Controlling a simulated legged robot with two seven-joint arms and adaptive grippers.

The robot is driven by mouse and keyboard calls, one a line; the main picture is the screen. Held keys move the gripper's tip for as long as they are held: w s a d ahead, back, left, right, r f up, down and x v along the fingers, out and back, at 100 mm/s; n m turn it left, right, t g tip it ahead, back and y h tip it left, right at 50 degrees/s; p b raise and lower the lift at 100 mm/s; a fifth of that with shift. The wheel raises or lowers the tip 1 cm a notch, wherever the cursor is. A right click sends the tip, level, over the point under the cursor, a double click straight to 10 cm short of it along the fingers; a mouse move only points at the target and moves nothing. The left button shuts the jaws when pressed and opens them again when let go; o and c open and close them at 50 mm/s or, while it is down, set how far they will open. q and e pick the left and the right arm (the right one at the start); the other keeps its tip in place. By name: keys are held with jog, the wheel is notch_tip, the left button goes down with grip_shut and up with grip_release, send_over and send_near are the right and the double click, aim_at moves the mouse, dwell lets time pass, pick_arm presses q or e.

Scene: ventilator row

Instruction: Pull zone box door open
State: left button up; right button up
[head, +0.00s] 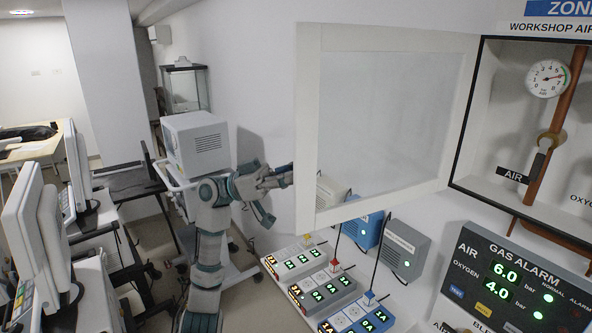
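The zone box door (306,130) is a white frame around a clear pane. It stands swung out to the left, hinged beside the zone box (467,115), whose inside shows. My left gripper (279,197) is at the door's free left edge, with its fingers spread apart. The upper finger reaches to the edge of the frame; I cannot tell whether it touches. The lower finger hangs below, clear of the frame. Nothing shows between the fingers. My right gripper is not in view.
A pressure gauge (547,78) and brown pipe are inside the box. A gas alarm panel (515,287) is below it. Ventilators with screens (30,225) line the left, and a white machine (195,143) stands behind my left arm.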

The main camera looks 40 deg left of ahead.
pick_arm(q)
jog(key=shift+d+r, duration=0.15)
jog(key=shift+d, duration=0.1)
jog(key=shift+a, duration=0.25)
jog(key=v, duration=1.1)
jog(key=shift+f, duration=0.3)
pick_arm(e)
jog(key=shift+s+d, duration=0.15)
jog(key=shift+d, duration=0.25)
pick_arm(q)
jog(key=shift+s, duration=0.1)
jog(key=shift+a, duration=0.25)
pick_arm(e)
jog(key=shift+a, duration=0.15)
